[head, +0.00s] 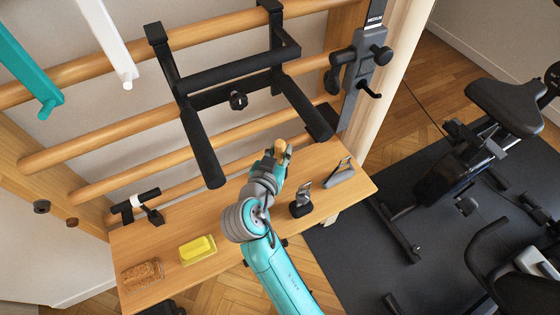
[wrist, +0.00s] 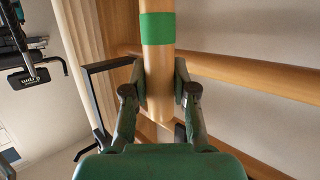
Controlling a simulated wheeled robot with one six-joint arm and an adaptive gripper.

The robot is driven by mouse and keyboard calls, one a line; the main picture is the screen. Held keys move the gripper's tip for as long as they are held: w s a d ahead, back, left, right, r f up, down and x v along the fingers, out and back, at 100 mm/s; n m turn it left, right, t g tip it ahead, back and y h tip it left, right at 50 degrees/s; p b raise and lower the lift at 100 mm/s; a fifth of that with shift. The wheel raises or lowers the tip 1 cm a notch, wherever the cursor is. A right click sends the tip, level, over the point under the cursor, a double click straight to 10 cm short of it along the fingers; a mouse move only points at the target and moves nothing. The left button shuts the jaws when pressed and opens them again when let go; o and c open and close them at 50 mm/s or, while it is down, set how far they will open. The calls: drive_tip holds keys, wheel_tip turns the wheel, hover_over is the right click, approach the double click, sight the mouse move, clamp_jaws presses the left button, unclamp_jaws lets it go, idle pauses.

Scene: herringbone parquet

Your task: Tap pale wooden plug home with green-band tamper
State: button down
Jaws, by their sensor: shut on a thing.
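My gripper (wrist: 159,78) is shut around the wooden shaft of the green-band tamper (wrist: 157,30), with one finger on each side. The green band is beyond the fingertips in the wrist view. In the head view my gripper (head: 279,155) is over the back of the wooden bench, and a short tan end of the tamper (head: 281,145) shows at its tip. I cannot make out the pale wooden plug in either view; it may be hidden by my arm or gripper.
Black padded bars (head: 200,140) jut out behind. An exercise bike (head: 455,150) stands right.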

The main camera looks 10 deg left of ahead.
sight(280, 142)
drive_tip(key=shift+r, duration=3.05)
drive_tip(key=c, duration=1.7)
unclamp_jaws()
clamp_jaws()
